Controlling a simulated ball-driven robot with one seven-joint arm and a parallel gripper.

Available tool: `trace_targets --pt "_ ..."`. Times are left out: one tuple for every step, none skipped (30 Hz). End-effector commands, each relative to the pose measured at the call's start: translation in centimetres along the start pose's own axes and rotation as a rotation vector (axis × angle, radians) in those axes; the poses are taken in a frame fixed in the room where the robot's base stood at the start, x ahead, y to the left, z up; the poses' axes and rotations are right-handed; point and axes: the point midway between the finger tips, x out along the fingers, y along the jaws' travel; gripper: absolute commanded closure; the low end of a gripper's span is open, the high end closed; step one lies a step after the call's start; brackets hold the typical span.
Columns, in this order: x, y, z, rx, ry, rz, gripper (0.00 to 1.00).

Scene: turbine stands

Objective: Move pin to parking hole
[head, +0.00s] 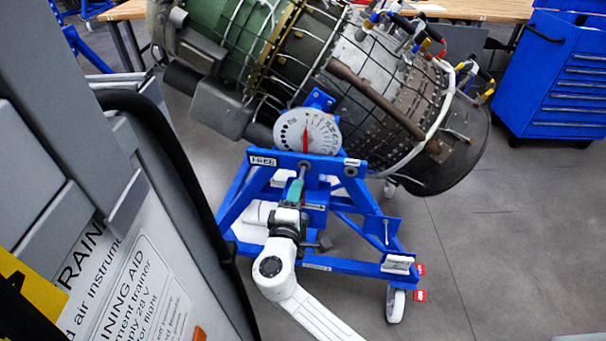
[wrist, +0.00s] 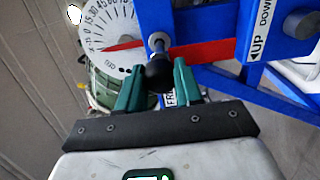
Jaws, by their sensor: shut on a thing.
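The pin (wrist: 157,72) has a black ball-shaped knob and a short metal shaft. My gripper (wrist: 158,78) has teal fingers, one on each side of the knob, shut on it. In the head view my gripper (head: 295,190) is in front of the blue stand's upper beam, below the dial. The pin's shaft points at the blue beam (wrist: 190,18); I cannot tell whether its tip is in a hole. A grey round fitting (wrist: 300,23) sits on the blue frame to the right in the wrist view. I cannot tell whether it is the parking hole.
A white dial (head: 307,132) with a red pointer sits above the beam. The turbine engine (head: 335,75) rests on the blue stand (head: 340,262). A blue tool cabinet (head: 555,75) stands at back right. A grey trainer cabinet fills the left. Floor at right is clear.

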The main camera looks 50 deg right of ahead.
Motion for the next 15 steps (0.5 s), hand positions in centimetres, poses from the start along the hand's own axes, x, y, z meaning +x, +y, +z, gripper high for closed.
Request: trace_targets --pt "-0.3 0.1 0.0 0.000 0.000 0.001 1.00" --pt "-0.5 0.1 0.0 0.000 0.000 0.001 1.00" --pt "-0.7 0.1 0.0 0.000 0.000 0.001 1.00" --pt "-0.8 0.1 0.0 0.000 0.001 0.001 1.00" --pt "-1.0 0.1 0.0 0.000 0.001 0.001 1.00" --pt "-1.2 0.1 0.0 0.000 0.001 0.001 1.00" --pt "-1.4 0.1 0.0 0.000 0.001 0.001 1.00" --pt "-1.6 0.1 0.0 0.000 0.000 0.001 1.00" --pt "-1.8 0.1 0.0 0.000 0.000 0.001 1.00" --pt "-1.9 0.0 0.0 0.000 0.001 0.001 1.00" --pt "-2.1 0.0 0.0 0.000 0.001 0.001 1.00" --pt "-2.3 0.0 0.0 0.000 0.001 0.001 1.00" --pt "-2.4 0.0 0.0 0.000 0.001 0.001 1.00" --pt "-2.5 0.1 0.0 0.000 0.001 0.001 1.00" --pt "-2.6 0.1 0.0 0.000 0.000 0.001 1.00"
